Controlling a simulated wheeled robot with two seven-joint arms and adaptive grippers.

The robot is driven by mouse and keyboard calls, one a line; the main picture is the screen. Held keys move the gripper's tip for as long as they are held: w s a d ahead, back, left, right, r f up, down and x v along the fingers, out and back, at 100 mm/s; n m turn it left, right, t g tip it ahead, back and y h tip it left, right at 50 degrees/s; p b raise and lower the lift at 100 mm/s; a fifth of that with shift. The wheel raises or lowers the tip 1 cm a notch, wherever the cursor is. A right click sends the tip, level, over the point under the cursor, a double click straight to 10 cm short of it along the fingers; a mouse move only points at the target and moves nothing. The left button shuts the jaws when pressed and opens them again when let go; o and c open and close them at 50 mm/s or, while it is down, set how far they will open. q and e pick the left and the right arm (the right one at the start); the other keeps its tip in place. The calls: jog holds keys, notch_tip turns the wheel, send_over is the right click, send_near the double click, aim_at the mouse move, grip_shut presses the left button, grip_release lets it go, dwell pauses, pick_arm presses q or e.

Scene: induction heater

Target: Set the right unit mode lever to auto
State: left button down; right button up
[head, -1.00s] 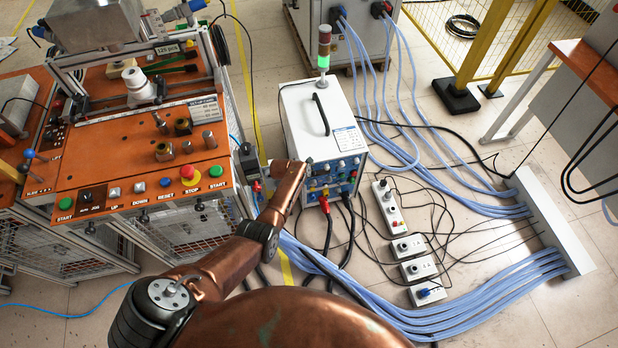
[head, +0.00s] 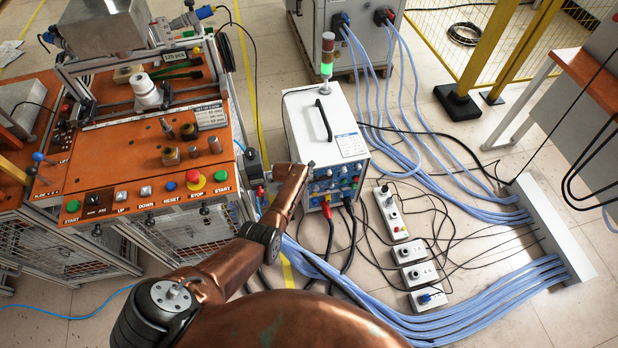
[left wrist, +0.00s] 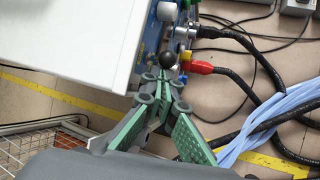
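The white unit (head: 312,105), with a blue front panel (head: 335,187), stands on the floor right of the orange bench. In the left wrist view its white casing (left wrist: 80,40) fills the upper left. A black ball knob (left wrist: 168,60) sticks out by the panel edge; I cannot tell its setting or read a label. My left gripper (left wrist: 164,82) has green-padded fingers, with the tips close together just short of the knob. I see no clear grip on it. My right gripper is not in view.
Red and black cable plugs (left wrist: 200,67) sit right beside the knob. Thick blue cables (head: 470,315) and small socket boxes (head: 417,273) lie on the floor to the right. The orange bench (head: 130,150) with its buttons stands to the left.

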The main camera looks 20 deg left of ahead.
pick_arm(q)
jog(key=shift+w+d+r, duration=0.2)
jog(key=shift+r, duration=0.05)
notch_tip(320, 180, up, 10)
jog(key=shift+s+a+f, duration=0.2)
jog(key=shift+f, duration=0.05)
dwell(0.5)
